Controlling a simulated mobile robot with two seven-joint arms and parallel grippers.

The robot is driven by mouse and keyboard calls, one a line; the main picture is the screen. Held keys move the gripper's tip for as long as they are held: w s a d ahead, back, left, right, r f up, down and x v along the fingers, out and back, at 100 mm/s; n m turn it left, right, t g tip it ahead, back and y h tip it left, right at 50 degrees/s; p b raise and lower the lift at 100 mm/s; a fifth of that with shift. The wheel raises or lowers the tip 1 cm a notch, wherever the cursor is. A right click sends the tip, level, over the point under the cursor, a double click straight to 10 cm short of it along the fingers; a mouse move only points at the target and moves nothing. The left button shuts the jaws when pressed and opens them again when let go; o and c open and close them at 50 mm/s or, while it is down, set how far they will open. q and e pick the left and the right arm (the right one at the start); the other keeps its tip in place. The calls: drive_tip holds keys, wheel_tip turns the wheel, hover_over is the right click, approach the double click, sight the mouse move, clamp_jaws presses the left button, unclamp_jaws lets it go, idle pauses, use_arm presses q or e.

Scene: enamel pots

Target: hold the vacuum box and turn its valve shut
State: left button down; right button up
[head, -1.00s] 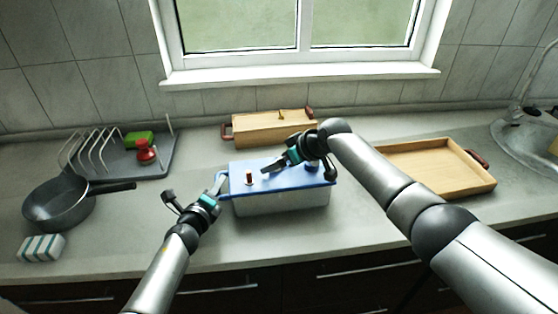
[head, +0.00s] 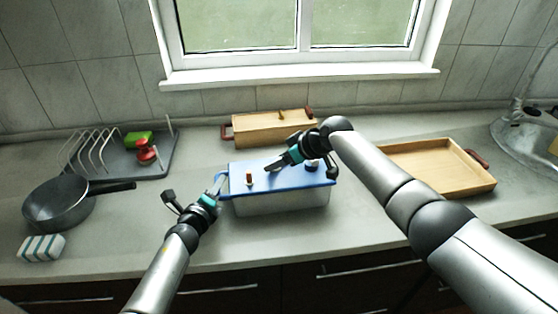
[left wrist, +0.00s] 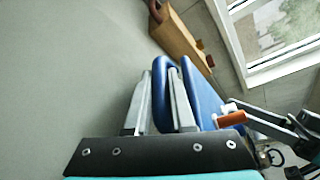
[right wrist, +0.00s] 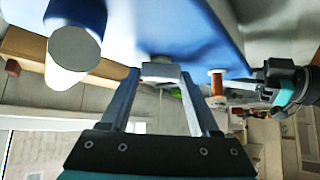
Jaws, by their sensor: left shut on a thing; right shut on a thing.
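The vacuum box (head: 283,202) stands upright on the counter, with a clear grey body and a blue lid (head: 240,187). My left gripper (head: 221,185) is shut on the blue handle at the box's left end; the left wrist view shows this handle (left wrist: 165,68) between the fingers. My right gripper (head: 271,167) comes down over the lid, its fingers shut on a small pale grey piece, apparently the valve (right wrist: 160,72). The fingers hide that piece in the head view. An orange-brown peg (head: 249,177) stands left of it, and a round knob (right wrist: 73,50) stands on the lid's other side.
A wooden box with red handles (head: 270,128) stands behind. A wooden tray (head: 430,168) lies to the right before the sink (head: 530,135). The counter in front is narrow.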

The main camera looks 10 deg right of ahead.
drive_tip(key=shift+w+d+n+g+y, duration=0.2)
drive_tip(key=shift+n+g+y, duration=0.25)
drive_tip(key=shift+n, duration=0.45)
drive_tip(key=shift+s, duration=0.1)
drive_tip(key=shift+n+g, duration=0.25)
drive_tip(key=shift+n, duration=0.15)
drive_tip(key=o, duration=1.4)
drive_tip(key=shift+a, duration=0.1)
drive_tip(key=shift+c, duration=0.2)
drive_tip(key=shift+s+r, duration=0.1)
drive_tip(key=v, duration=1.1)
drive_tip(key=shift+d+r, duration=0.2)
drive_tip(key=shift+d, duration=0.2)
drive_tip(key=shift+c, duration=0.4)
